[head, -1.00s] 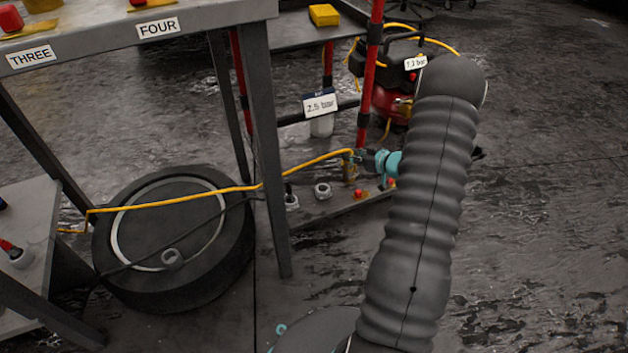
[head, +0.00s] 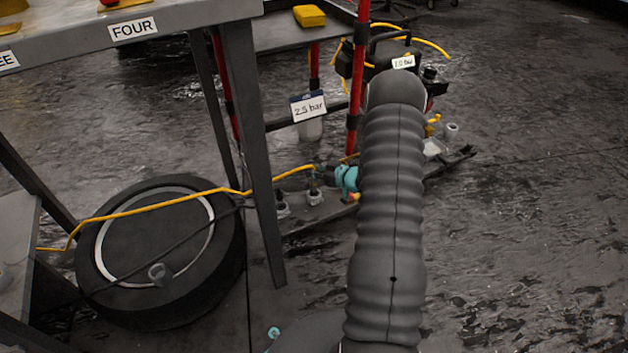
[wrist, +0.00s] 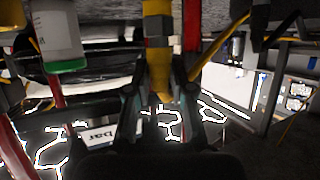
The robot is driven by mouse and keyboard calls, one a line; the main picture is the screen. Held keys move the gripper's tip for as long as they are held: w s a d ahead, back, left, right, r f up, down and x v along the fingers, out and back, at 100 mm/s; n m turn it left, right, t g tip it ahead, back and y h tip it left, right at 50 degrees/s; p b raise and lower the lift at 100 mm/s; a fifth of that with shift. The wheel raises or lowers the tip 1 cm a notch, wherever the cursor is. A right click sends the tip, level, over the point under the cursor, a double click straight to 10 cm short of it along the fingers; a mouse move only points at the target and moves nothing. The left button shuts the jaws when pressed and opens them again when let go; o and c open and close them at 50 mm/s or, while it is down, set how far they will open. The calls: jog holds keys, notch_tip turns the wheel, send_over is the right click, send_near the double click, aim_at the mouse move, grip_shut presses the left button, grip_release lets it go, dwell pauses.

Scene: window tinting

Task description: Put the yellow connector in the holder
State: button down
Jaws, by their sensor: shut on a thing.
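My gripper (head: 322,174) is shut on the yellow connector, the fitting at the end of the yellow hose. In the wrist view the connector (wrist: 159,60) stands between the two fingers, yellow with a darker band. In the head view it is small and partly hidden by my gripper. Two small pale cup-like holders (head: 315,197) (head: 282,209) stand on the low shelf (head: 300,224). The connector is just above the right one of these. I cannot tell whether they touch, or which cup is the task's holder.
The yellow hose (head: 150,208) runs left over a tyre (head: 160,250) and past a grey table leg (head: 255,150). A red post (head: 357,80) and a "2.5 bar" sign (head: 308,107) stand behind my gripper. A compressor (head: 430,80) is behind my arm. Floor at right is clear.

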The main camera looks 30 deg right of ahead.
aim_at(314, 192)
jog(key=shift+f+b, duration=0.35)
jog(key=shift+f, duration=1.65)
jog(key=shift+f, duration=0.2)
jog(key=c, duration=1)
grip_release()
